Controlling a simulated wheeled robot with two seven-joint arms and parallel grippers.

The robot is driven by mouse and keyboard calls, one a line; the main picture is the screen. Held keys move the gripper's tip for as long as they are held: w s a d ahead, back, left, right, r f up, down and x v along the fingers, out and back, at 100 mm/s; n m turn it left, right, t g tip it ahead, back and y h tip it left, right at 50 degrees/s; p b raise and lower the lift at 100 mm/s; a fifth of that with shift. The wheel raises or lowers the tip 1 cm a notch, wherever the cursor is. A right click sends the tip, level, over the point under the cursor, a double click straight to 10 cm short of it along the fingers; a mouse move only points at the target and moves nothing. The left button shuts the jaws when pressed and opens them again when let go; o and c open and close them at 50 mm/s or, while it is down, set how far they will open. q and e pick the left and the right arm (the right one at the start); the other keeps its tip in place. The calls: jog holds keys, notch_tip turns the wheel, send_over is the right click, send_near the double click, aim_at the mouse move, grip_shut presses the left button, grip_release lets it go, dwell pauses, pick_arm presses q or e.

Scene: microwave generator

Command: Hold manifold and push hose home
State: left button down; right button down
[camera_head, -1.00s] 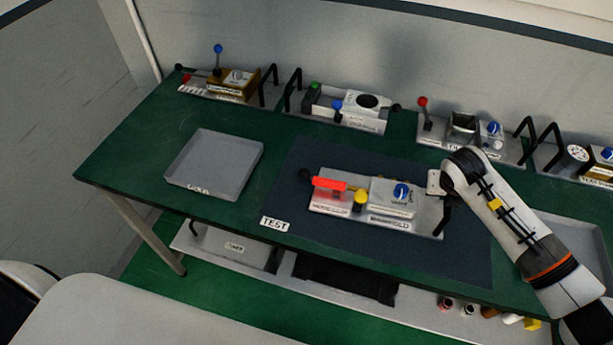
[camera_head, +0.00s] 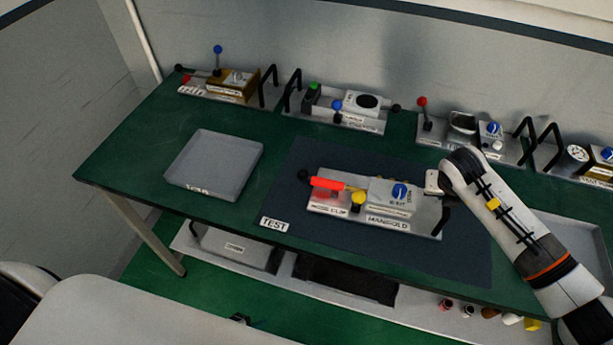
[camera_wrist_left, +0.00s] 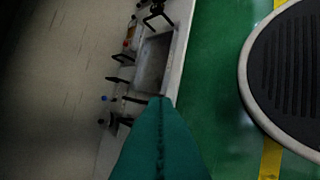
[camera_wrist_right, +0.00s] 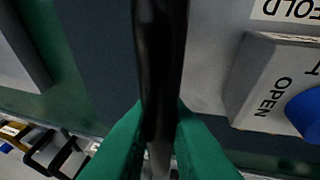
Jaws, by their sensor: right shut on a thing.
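The manifold (camera_head: 390,210) is a light grey unit with a blue knob, lying on the dark mat with its label toward me. The red hose piece (camera_head: 328,183) lies at its left, with a yellow length running toward the manifold block; I cannot tell how deep it sits. A yellow knob (camera_head: 358,198) stands in front of it. My right gripper (camera_wrist_right: 160,125) is shut on the black handle (camera_wrist_right: 160,60) at the manifold's right end.
An empty grey tray (camera_head: 212,168) is on the green table (camera_head: 130,170) at left. Several units with levers and handles line the back, including a brown one (camera_head: 228,84). A shelf (camera_head: 235,250) below holds boxes and small bottles. The mat (camera_head: 290,200) is clear around the manifold.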

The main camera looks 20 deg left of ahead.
pick_arm(q)
jog(key=w+r+m+t+h, duration=0.1)
jog(key=w+r+m+h, duration=0.35)
jog(key=r+m, duration=0.45)
jog(key=w+r+m+h, duration=0.4)
jog(key=w+r+m, duration=0.25)
jog(key=r, duration=0.35)
jog(key=w+a+r+m+g+h, duration=0.1)
jog(key=a+r+m+g, duration=0.25)
jog(key=r+m, duration=0.7)
jog(key=a+r+m+g, duration=0.2)
jog(key=r+m+g, duration=0.3)
jog(key=r+m, duration=0.5)
jog(key=w+a+f+n+t+y, duration=0.2)
jog(key=w+t+y, duration=0.3)
jog(key=w, duration=1.1)
jog(key=shift+t+h, duration=0.35)
jog(key=shift+h, duration=0.1)
jog(key=x, duration=0.3)
jog(key=f+x, duration=0.1)
jog(key=x, duration=0.2)
jog(key=a+x, duration=0.1)
jog(key=x, duration=0.2)
jog(key=shift+d+f, duration=0.3)
jog(key=shift+f, duration=0.25)
jog(key=shift+d, duration=0.15)
